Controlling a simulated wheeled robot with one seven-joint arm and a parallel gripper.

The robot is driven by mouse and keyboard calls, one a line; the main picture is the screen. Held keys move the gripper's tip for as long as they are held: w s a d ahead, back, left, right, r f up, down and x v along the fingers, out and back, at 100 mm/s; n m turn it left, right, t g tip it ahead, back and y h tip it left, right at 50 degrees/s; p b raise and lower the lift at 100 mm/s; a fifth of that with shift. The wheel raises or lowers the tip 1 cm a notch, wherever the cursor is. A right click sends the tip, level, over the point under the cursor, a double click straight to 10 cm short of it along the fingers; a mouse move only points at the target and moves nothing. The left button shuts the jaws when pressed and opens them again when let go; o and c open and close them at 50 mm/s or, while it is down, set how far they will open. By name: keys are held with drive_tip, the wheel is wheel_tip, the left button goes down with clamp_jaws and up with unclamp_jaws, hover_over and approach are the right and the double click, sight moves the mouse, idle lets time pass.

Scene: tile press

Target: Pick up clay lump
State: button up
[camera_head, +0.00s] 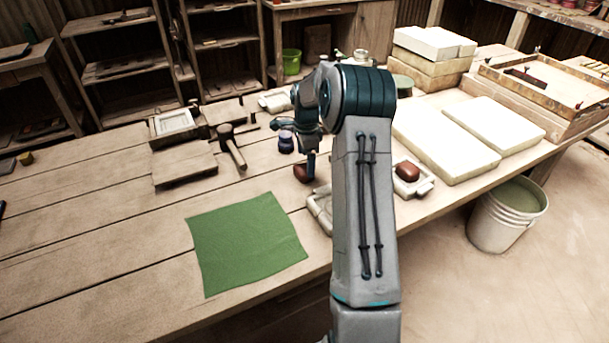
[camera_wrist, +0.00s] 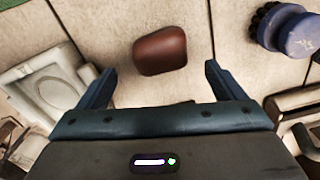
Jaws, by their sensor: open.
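A reddish-brown clay lump (camera_wrist: 160,51) with rounded edges lies on the wooden table, between and just beyond my fingertips in the wrist view. In the head view a brown lump (camera_head: 301,173) shows beside my gripper (camera_head: 311,165), partly hidden by it. My gripper (camera_wrist: 158,84) is open and empty, its two fingers apart on either side of the lump, not touching it. A second reddish-brown lump (camera_head: 407,171) sits in a pale mould to the right of my arm.
A green cloth (camera_head: 246,243) lies on the table front. A pale mould (camera_wrist: 42,88) is left in the wrist view. White slabs (camera_head: 447,142) lie at the right.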

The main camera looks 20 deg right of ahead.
sight(304, 173)
drive_tip(key=f, duration=0.5)
drive_tip(key=shift+w+a, duration=0.1)
drive_tip(key=shift+a, duration=0.1)
drive_tip(key=shift+r, duration=0.15)
drive_tip(key=c, duration=1.2)
drive_tip(key=shift+c, duration=0.2)
